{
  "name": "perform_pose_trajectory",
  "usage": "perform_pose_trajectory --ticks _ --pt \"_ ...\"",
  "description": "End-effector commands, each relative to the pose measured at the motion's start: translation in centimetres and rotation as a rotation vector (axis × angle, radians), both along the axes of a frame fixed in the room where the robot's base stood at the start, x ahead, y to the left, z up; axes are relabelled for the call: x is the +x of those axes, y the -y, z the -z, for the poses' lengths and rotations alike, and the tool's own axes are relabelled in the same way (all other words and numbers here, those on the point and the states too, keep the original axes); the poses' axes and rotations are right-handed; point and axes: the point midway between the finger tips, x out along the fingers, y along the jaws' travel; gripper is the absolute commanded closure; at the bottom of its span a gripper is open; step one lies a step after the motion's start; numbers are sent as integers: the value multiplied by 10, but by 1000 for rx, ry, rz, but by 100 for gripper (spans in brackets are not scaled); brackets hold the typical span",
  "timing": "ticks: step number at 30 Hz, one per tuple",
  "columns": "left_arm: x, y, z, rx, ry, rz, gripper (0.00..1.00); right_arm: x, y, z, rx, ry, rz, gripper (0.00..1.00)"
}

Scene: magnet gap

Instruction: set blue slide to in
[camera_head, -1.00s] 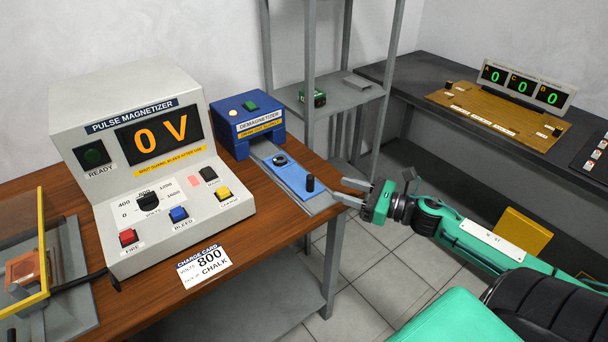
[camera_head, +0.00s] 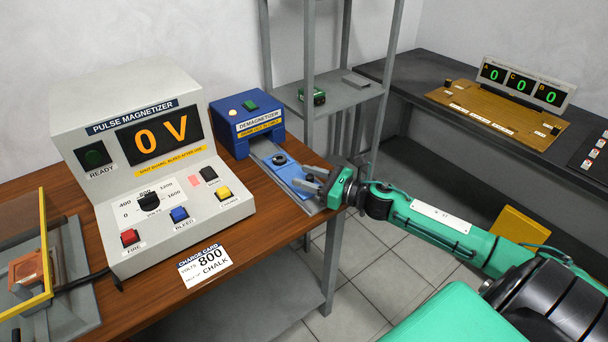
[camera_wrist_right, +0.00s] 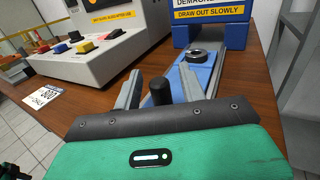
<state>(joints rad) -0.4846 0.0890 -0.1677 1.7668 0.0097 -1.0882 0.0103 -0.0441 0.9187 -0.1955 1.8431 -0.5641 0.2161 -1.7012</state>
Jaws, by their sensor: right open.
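The blue slide (camera_head: 288,172) lies drawn out along its grey track in front of the blue demagnetizer box (camera_head: 246,123). In the right wrist view the slide (camera_wrist_right: 178,77) runs back toward the box, with a dark round piece (camera_wrist_right: 197,57) on it. Its black upright knob (camera_wrist_right: 160,92) stands near the slide's outer end. My right gripper (camera_head: 308,181) is open at that end, and in the wrist view its fingers (camera_wrist_right: 160,90) stand on either side of the knob. I cannot tell whether they touch it. My left gripper is not in view.
The pulse magnetizer (camera_head: 150,170), reading 0 V, stands left of the slide on the wooden bench. A charge card (camera_head: 205,262) lies at the bench's front edge. A grey shelf rack (camera_head: 340,97) stands behind. Open floor lies right of the bench.

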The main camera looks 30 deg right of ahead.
Motion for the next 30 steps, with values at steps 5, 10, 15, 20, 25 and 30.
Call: perform_pose_trajectory --ticks 5,10,15,20,25,30 --pt "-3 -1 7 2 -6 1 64 8 -4 0 0 0 0 58" --pt "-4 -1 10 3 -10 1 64 10 -6 0 -1 -1 -1 58" --pt "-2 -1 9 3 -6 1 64 9 -6 0 -1 -1 -1 58" --pt "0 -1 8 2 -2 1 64 9 -6 0 -1 -1 -1 86" --pt "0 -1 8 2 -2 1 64 9 -6 0 -1 -1 -1 100" --pt "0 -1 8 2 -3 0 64 11 -6 0 0 0 -1 100"
